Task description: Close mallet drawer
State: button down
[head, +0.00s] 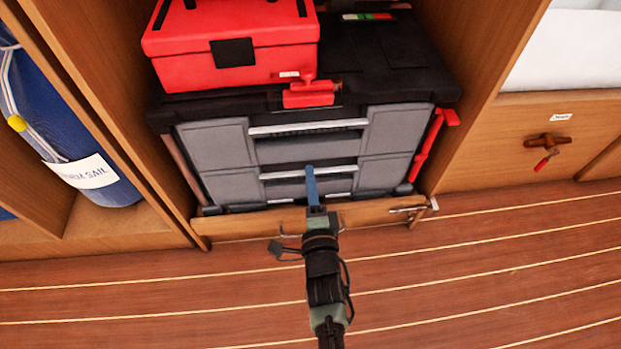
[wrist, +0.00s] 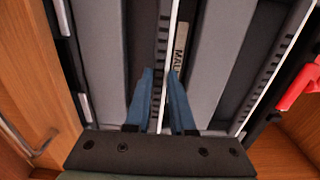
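A black toolbox with grey drawer fronts (head: 215,150) stands in a wooden locker. Its upper drawer has a pale handle bar (head: 308,127), and its lower drawer has another (head: 285,174). My gripper (head: 311,170) has blue fingers that reach to the lower drawer's handle in the head view. In the wrist view my gripper (wrist: 161,72) shows a narrow gap between its fingertips, with a pale bar running along that gap. A label reading "MAL" (wrist: 181,45) is partly visible beside the bar. I cannot tell whether the fingertips touch the drawer, nor how far it stands out.
A red box (head: 235,65) sits on the toolbox. A red latch (head: 427,145) is on its right side. A low wooden board (head: 370,212) with a metal catch (head: 410,208) runs below its front. A blue sail bag (head: 75,130) is at left. The plank floor is clear.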

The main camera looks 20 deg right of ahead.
jog(key=c, duration=0.8)
grip_release()
jog(key=shift+o, duration=0.2)
jog(key=shift+s, duration=0.1)
jog(key=p+v, duration=0.6)
jog(key=v, duration=0.6)
jog(key=shift+s+p, duration=0.35)
jog(key=shift+s, duration=0.05)
jog(key=shift+s+a, duration=0.1)
jog(key=shift+a, duration=0.05)
